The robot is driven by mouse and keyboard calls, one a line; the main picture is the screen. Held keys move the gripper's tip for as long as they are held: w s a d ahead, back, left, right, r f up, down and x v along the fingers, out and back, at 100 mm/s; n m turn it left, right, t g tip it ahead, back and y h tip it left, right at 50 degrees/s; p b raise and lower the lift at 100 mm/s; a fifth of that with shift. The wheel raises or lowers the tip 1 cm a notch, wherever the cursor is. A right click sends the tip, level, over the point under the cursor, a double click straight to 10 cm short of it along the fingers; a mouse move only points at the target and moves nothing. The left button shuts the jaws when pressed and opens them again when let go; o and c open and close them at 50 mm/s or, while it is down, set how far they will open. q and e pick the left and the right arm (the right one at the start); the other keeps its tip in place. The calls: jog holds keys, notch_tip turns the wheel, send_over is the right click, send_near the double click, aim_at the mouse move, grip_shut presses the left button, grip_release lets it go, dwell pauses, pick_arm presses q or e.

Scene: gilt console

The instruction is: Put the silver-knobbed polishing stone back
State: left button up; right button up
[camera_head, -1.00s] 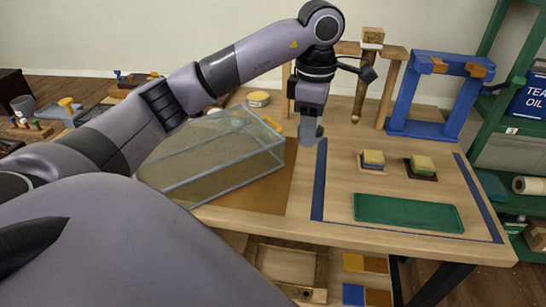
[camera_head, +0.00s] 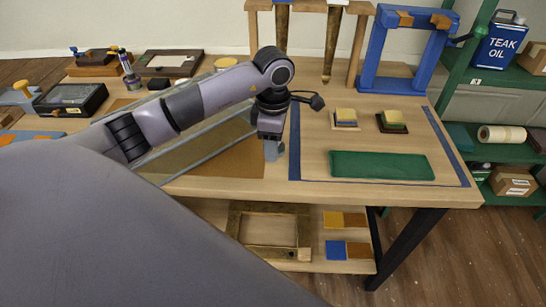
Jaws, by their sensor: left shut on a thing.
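My left gripper (camera_head: 272,149) is shut and points down over the table, between the glass case and the blue-taped area. It appears to hold a small grey thing at its fingertips; the shape is too small to tell whether this is the silver-knobbed polishing stone. No silver knob can be made out elsewhere. Two small yellow-topped blocks, one on a pale base (camera_head: 345,118) and one on a dark base (camera_head: 392,121), sit apart from my gripper inside the blue tape. My right gripper is not in view.
A green mat (camera_head: 380,165) lies before the blocks. The glass case (camera_head: 222,146) is partly hidden behind my left arm. A blue frame (camera_head: 405,83) and hanging gilt posts (camera_head: 332,45) stand behind. A lower shelf holds a gilt frame (camera_head: 268,233) and colour samples (camera_head: 346,233).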

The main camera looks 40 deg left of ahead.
aim_at(273, 169)
pick_arm(q)
jog(key=shift+f, duration=2.5)
jog(key=shift+f, duration=0.1)
jog(key=shift+f, duration=0.15)
jog(key=o, duration=1.1)
jog(key=shift+r, duration=0.2)
